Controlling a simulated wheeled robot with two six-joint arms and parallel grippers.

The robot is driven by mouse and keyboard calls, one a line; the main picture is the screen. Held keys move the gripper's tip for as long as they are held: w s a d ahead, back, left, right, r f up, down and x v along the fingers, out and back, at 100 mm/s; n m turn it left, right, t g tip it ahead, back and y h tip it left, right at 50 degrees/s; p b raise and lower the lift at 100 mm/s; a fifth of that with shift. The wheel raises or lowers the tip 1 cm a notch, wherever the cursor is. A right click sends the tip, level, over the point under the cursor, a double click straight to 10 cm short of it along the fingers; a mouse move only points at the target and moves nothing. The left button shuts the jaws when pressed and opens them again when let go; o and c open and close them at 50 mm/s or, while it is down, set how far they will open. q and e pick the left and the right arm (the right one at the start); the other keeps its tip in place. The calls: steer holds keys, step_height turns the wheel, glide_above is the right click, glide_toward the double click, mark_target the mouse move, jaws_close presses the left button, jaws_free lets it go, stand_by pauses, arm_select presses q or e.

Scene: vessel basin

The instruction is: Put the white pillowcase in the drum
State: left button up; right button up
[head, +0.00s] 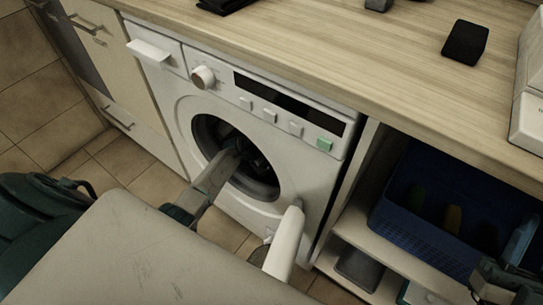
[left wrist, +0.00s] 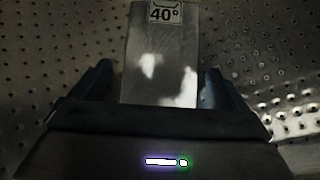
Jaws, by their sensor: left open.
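The washing machine (head: 222,103) stands under the counter with its round drum opening (head: 205,130) uncovered. My left arm reaches through that opening, and its gripper (head: 243,152) is inside the dark drum, hardly visible in the head view. In the left wrist view my left gripper (left wrist: 160,85) is open, with one finger on each side of a flat pale piece marked 40° (left wrist: 152,60), which looks like the white pillowcase in shadow. Perforated drum metal (left wrist: 60,50) surrounds it. Whether the piece rests on the drum wall is unclear. My right gripper (head: 508,275) is partly cut off at the lower right.
The white door (head: 286,243) stands swung out at the opening's right, close to my left arm. A blue basket (head: 440,195) sits on the shelf at the right. A black object (head: 465,42) lies on the wooden counter (head: 350,50). A dark green bag-like thing (head: 40,225) is at the left.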

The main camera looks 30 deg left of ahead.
arm_select(q)
steer(key=shift+r, duration=0.1)
arm_select(e)
steer(key=shift+w, duration=0.1)
arm_select(q)
steer(key=shift+p+v, duration=0.7)
steer(key=shift+v, duration=0.5)
steer(key=p+v, duration=0.1)
steer(key=v, duration=0.2)
steer(key=shift+w+r, duration=0.1)
steer(key=shift+r, duration=0.05)
steer(key=p+v, duration=0.1)
steer(key=v, duration=0.5)
steer(key=shift+a+p, duration=0.15)
steer(key=shift+p, duration=0.2)
steer(key=shift+s+a+r, duration=0.1)
steer(key=shift+s+r, duration=0.15)
arm_select(e)
step_height(320, 180, down, 22)
steer(key=s+a+m+g+h, duration=0.1)
steer(key=s+m+g, duration=0.1)
steer(key=g, duration=1.2)
steer(key=shift+s+r, duration=0.15)
steer(key=shift+s, duration=0.05)
